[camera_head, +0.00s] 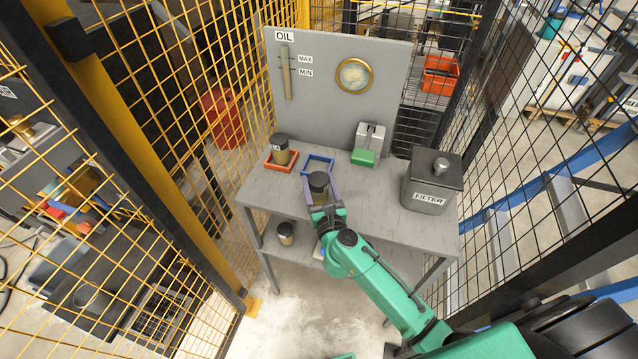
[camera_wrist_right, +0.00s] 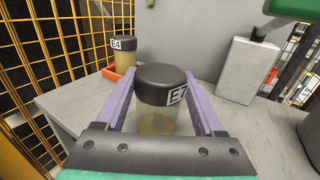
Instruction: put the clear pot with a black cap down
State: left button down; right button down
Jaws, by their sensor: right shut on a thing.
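My right gripper (camera_head: 320,190) is shut on a clear pot with a black cap (camera_head: 318,181). In the right wrist view the pot (camera_wrist_right: 158,120) is upright between the purple fingers, with an "E7" label on its cap and pale yellowish contents. In the head view the pot appears at the near side of a blue-rimmed tray (camera_head: 318,158), over the grey table. I cannot tell whether its base touches anything; the gripper hides it in the wrist view. My left gripper is not in view.
A similar pot (camera_wrist_right: 123,48) labelled "E4" stands in a red tray (camera_head: 271,163) to the left. Another capped pot (camera_head: 285,234) is on the lower shelf. Mesh fencing surrounds the table.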

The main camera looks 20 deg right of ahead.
grip_release()
jog(key=shift+f, duration=0.1)
jog(key=s+b, duration=0.3)
jog(key=s, duration=0.9)
jog(key=shift+a, duration=0.35)
